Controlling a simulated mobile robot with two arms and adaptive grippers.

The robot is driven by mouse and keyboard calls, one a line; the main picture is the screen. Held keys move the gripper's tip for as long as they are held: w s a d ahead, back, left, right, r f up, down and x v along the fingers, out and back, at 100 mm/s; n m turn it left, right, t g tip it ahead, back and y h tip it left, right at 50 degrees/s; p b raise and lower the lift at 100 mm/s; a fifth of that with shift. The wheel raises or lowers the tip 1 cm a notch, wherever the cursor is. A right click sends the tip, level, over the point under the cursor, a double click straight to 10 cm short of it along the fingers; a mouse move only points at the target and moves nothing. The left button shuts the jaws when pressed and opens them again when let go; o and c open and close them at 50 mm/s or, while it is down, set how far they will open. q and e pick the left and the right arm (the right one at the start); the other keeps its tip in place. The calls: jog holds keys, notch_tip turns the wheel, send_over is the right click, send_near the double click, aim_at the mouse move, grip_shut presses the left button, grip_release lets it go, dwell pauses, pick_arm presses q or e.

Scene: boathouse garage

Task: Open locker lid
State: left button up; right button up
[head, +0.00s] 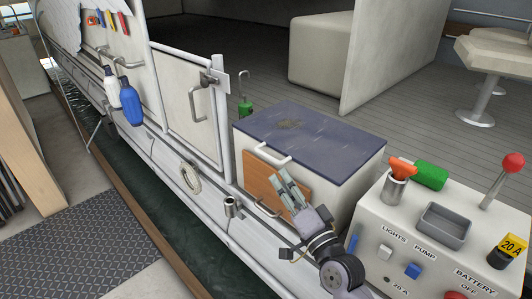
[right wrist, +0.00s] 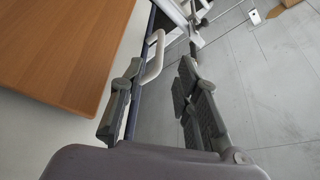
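The locker (head: 345,178) is a cream box with a dark blue lid (head: 325,132), which lies flat and shut on top. A white bar handle (head: 273,157) sits along the lid's front edge. It also shows in the right wrist view (right wrist: 153,58). My right gripper (head: 281,178) is in front of the locker, just below and right of this handle. In the right wrist view its fingers (right wrist: 160,78) are apart, with the handle near and between the tips; I cannot tell whether they touch it. My left gripper is not in view.
A wooden panel (head: 268,181) is on the locker's front, with a lower handle (head: 266,208). A control console (head: 408,225) with a tray, a red-knobbed lever and switches stands close on the right. A white gate (head: 188,97) is at the left, beyond it open deck.

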aim_at(266, 156)
jog(key=x, duration=1)
jog(key=shift+w+a+p, duration=0.1)
jog(key=shift+w+p, duration=0.05)
jog(key=shift+p, duration=0.2)
jog(key=shift+c, duration=0.6)
grip_shut()
